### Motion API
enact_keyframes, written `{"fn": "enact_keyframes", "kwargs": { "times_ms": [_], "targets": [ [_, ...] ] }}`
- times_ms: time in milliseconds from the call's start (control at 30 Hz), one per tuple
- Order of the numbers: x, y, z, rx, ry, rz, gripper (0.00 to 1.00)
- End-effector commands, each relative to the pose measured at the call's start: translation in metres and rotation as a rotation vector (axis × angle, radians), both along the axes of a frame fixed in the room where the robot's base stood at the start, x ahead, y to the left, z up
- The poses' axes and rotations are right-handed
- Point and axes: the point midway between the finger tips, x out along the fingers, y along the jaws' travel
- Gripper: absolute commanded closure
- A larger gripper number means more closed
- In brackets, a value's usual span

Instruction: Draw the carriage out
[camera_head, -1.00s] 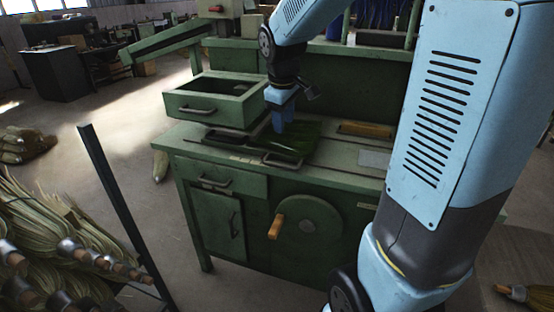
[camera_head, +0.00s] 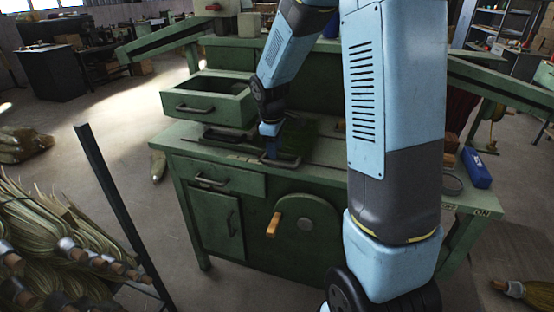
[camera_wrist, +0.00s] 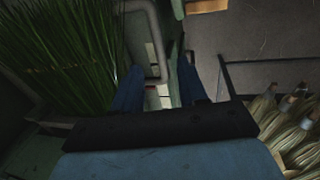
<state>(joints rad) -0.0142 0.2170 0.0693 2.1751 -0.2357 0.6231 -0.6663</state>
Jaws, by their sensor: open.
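The carriage (camera_head: 222,136) is a dark, low tray on the green bench top, with a grey bar handle (camera_head: 290,163) at its front edge. Green broom fibres lie on it, seen large at the left of the wrist view (camera_wrist: 62,45). My gripper (camera_head: 271,152) is at the handle, pointing down. In the wrist view its two blue fingers (camera_wrist: 158,82) are apart, with the handle bar (camera_wrist: 158,45) showing between them. I cannot tell whether either finger touches it.
An open green drawer box (camera_head: 208,103) stands at the back left of the bench. A crank disc with a wooden knob (camera_head: 273,224) and a lower drawer (camera_head: 215,180) are on the bench front. A dark post (camera_head: 115,190) and broom bundles (camera_head: 45,245) stand at front left.

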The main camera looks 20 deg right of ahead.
Motion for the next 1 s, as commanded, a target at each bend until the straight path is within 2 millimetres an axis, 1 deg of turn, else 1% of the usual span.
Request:
{"fn": "enact_keyframes", "kwargs": {
  "times_ms": [33,100,300,500,767,1000],
  "targets": [
    [0.001,-0.001,-0.010,0.000,0.005,0.000,0.58],
    [0.002,-0.002,-0.021,-0.001,0.004,0.000,0.58],
    [0.006,-0.005,-0.045,0.000,0.001,0.000,0.58],
    [0.008,-0.006,-0.054,-0.001,0.001,0.001,0.58],
    [0.008,-0.005,-0.054,0.000,0.000,0.001,0.58],
    [0.008,-0.005,-0.054,0.000,0.000,0.001,0.80]
  ]
}}
